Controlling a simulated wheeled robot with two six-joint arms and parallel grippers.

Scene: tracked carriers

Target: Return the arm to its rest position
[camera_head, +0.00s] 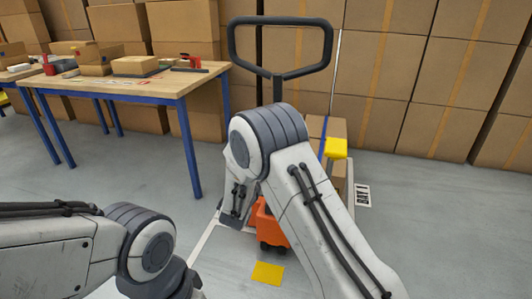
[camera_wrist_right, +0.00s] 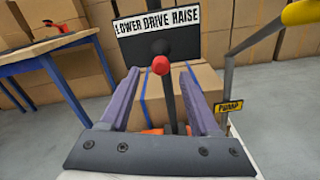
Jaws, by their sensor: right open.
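My right arm (camera_head: 315,215) rises across the middle of the head view, bent at a grey elbow, and hides its gripper there. In the right wrist view my right gripper (camera_wrist_right: 160,68) is open, its two purple-grey fingers apart. A red knob (camera_wrist_right: 160,65) on a dark lever shows between the fingertips; I cannot tell whether they touch it. A sign (camera_wrist_right: 157,20) above it reads "LOWER DRIVE RAISE". My left arm (camera_head: 70,250) comes in low at the left, and its gripper is not in view.
An orange pallet jack with a black loop handle (camera_head: 280,22) stands behind my right arm, by a strapped cardboard box (camera_wrist_right: 205,80). A yellow-ended lever (camera_wrist_right: 300,12) has a PUMP label (camera_wrist_right: 229,106). A workbench (camera_head: 130,80) stands left. Stacked cartons line the back.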

